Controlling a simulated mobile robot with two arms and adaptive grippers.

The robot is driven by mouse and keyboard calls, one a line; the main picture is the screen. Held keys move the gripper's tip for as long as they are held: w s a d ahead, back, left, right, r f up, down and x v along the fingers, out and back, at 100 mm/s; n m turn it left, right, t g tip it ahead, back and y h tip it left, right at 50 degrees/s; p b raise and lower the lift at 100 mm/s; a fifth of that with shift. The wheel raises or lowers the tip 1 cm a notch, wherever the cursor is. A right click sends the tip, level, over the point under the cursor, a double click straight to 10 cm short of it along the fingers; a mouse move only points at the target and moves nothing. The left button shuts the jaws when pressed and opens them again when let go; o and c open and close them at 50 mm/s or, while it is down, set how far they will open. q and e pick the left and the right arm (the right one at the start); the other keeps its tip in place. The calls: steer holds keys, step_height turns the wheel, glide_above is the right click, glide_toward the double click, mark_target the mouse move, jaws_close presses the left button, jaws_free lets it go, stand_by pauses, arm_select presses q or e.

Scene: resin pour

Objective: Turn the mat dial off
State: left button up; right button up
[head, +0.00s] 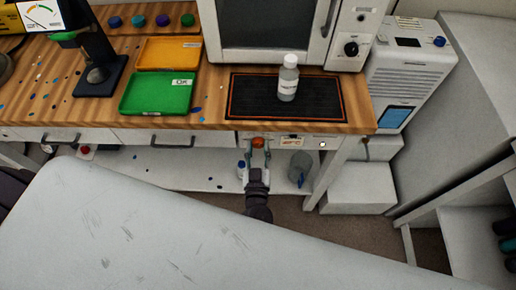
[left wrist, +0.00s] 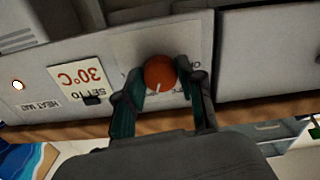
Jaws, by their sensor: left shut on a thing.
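The mat dial (head: 258,142) is a round orange-red knob on the white panel under the bench's front edge. In the left wrist view, which is upside down, the dial (left wrist: 159,72) shows a short white pointer line at its lower side. My left gripper (left wrist: 162,80) has a finger on each side of the dial and is shut on it. In the head view the left gripper (head: 258,157) reaches up to the dial from below. The printing around the dial is partly hidden by the fingers. The black heat mat (head: 248,97) lies on the bench above. My right gripper is not in view.
A "30°C" label (left wrist: 78,78) and a glowing white lamp (left wrist: 17,85) sit beside the dial. A white-capped bottle (head: 288,80) stands on the mat. A clear container (head: 299,168) stands on the lower shelf, close right of my gripper. A drawer (head: 165,138) is left.

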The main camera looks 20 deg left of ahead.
arm_select(q)
steer(key=n+b, duration=0.1)
steer(key=n, duration=0.5)
steer(key=shift+d+f, duration=0.1)
steer(key=n+b, duration=0.2)
steer(key=n, duration=0.3)
steer(key=shift+n, duration=0.4)
steer(key=n+b, duration=0.2)
steer(key=n, duration=0.3)
steer(key=n+b, duration=0.3)
steer(key=n, duration=0.2)
steer(key=shift+n, duration=0.3)
steer(key=o, duration=1.1)
steer(key=shift+r, duration=0.2)
steer(key=shift+o, duration=0.2)
